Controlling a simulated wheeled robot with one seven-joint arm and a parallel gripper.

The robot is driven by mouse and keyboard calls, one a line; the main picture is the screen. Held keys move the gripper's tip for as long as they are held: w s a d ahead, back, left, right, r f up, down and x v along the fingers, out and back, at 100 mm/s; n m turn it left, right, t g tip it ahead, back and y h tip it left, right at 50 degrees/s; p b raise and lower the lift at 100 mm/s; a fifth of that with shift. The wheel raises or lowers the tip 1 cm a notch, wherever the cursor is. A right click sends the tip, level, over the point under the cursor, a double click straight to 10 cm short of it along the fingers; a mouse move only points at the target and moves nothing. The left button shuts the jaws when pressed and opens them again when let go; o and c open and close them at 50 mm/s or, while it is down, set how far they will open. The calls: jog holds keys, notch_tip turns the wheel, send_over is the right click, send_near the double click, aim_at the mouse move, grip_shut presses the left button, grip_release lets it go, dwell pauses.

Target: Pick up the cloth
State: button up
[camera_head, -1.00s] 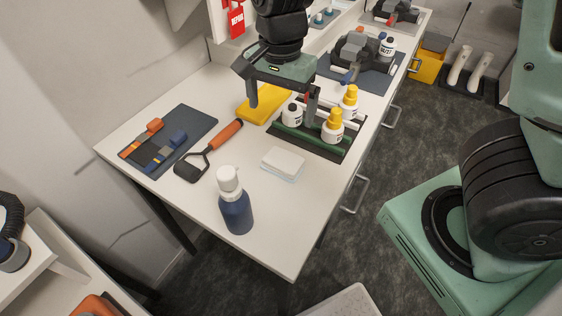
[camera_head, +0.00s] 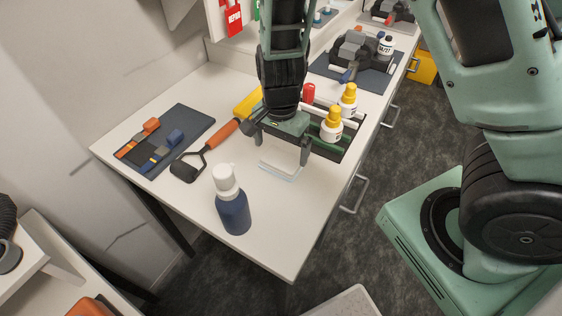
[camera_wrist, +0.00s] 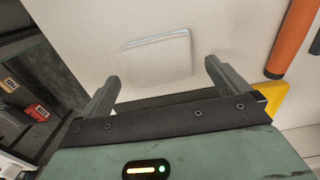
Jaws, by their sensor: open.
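The cloth (camera_head: 279,171) is a small white folded square lying flat on the white bench, partly hidden behind my gripper in the head view. In the wrist view the cloth (camera_wrist: 156,62) lies beyond the fingertips, mostly in the gap between them. My gripper (camera_head: 281,150) is over the cloth's far side, open and empty. Its two fingers also show spread apart in the wrist view (camera_wrist: 163,74). I cannot tell exactly how high the fingertips are above the bench.
A blue bottle with a white cap (camera_head: 233,200) stands in front of the cloth. An orange-handled tool (camera_head: 209,152) lies to the left. Yellow-capped bottles (camera_head: 331,125) stand in the dark tray behind right. A dark mat (camera_head: 192,122) lies far left.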

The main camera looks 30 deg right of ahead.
aim_at(281, 158)
notch_tip(281, 158, down, 4)
jog(key=shift+f, duration=0.1)
jog(key=c, duration=0.7)
notch_tip(281, 158, up, 10)
jog(key=shift+r+p, duration=0.1)
jog(key=shift+p, duration=0.5)
jog(key=shift+o, duration=0.4)
